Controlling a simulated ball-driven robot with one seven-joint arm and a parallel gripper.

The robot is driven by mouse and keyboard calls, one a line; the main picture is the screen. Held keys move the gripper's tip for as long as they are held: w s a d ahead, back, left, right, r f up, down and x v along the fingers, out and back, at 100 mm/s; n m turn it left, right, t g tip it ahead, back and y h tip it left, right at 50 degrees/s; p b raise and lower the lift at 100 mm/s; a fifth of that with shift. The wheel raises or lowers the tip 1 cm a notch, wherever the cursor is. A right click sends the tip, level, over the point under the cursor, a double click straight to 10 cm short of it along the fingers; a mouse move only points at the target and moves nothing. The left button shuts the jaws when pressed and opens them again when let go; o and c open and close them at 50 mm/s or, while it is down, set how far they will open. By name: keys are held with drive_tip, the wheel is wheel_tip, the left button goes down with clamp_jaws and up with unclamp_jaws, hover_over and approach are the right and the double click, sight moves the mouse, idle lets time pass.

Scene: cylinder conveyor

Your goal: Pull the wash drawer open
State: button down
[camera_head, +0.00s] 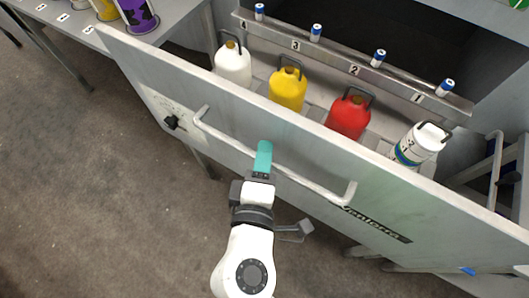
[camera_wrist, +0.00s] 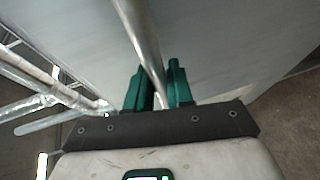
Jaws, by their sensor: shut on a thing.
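The wash drawer (camera_head: 300,148) is pulled out toward me in the head view, with its inside showing. Its long bar handle (camera_head: 310,184) runs across the grey front. My gripper (camera_head: 264,158), with teal fingers, is at the middle of the handle. In the wrist view the handle bar (camera_wrist: 140,40) passes between the two green fingers of my gripper (camera_wrist: 157,88), which are shut on it. The drawer front (camera_wrist: 210,40) fills much of that view. The fingertips' far side is hidden.
Inside the drawer stand a white bottle (camera_head: 233,66), a yellow bottle (camera_head: 288,90), a red bottle (camera_head: 348,116) and a white-blue bottle (camera_head: 420,144). A numbered rail (camera_head: 340,62) holds small blue-capped vials. A side table (camera_head: 75,22) is at upper left. Floor (camera_head: 90,190) is clear at left.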

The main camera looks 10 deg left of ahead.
drive_tip(key=c, duration=1.1)
unclamp_jaws()
drive_tip(key=s+r+b, duration=0.1)
drive_tip(key=s, duration=0.9)
drive_tip(key=shift+s+r, duration=0.35)
drive_tip(key=shift+r, duration=0.05)
